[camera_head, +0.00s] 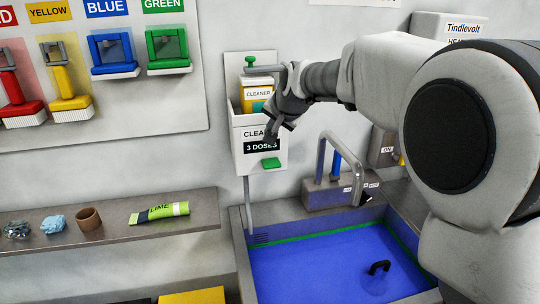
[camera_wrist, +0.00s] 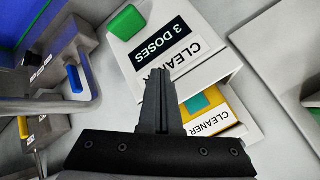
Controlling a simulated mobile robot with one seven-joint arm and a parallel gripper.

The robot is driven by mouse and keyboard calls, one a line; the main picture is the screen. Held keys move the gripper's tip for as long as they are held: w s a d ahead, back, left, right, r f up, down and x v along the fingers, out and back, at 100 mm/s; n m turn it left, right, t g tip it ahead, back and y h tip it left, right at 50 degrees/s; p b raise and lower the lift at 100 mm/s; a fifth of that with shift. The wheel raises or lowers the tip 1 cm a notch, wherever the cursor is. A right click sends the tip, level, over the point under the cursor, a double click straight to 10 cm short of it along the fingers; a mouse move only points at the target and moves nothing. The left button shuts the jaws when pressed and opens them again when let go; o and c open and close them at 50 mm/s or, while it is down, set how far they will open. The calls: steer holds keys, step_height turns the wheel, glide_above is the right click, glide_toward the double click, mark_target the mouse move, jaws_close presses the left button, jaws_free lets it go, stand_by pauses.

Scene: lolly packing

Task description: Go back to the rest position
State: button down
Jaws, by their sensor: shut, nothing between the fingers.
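My gripper (camera_head: 272,137) is shut and empty, in front of the white cleaner dispenser (camera_head: 238,152) on the wall. In the wrist view my gripper (camera_wrist: 158,75) has its two fingers together, pointing at the dispenser front (camera_wrist: 200,75) with its "3 DOSES" label. I cannot tell whether the fingertips touch it. A green button (camera_head: 270,163) is at the dispenser's lower front, just below the fingertips; it also shows in the wrist view (camera_wrist: 127,22). A cleaner bottle with a yellow label (camera_head: 258,95) stands in the dispenser's top, partly hidden by my arm.
The sink (camera_head: 300,262) holds blue liquid, with a dark-handled plug in it. The tap (camera_head: 325,180) rises close to the right of my gripper. A shelf (camera_head: 120,228) at left holds a lime tube and small items. Coloured brushes hang on the wall board above it.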

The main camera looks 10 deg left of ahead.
steer(key=shift+d, duration=0.1)
stand_by(0.5)
steer(key=s+d+r+n+h, duration=0.1)
steer(key=s+d+r+h, duration=0.15)
steer(key=s+d, duration=1.3)
steer(key=s+d+f+g+h, duration=0.1)
steer(key=s+d+f, duration=0.2)
steer(key=s+d, duration=0.3)
steer(key=s+d+f+n+g+h, duration=0.1)
steer(key=s+d+f, duration=0.2)
steer(key=s+d, duration=0.4)
steer(key=s, duration=0.6)
steer(key=shift+f+n, duration=0.3)
steer(key=shift+f, duration=0.1)
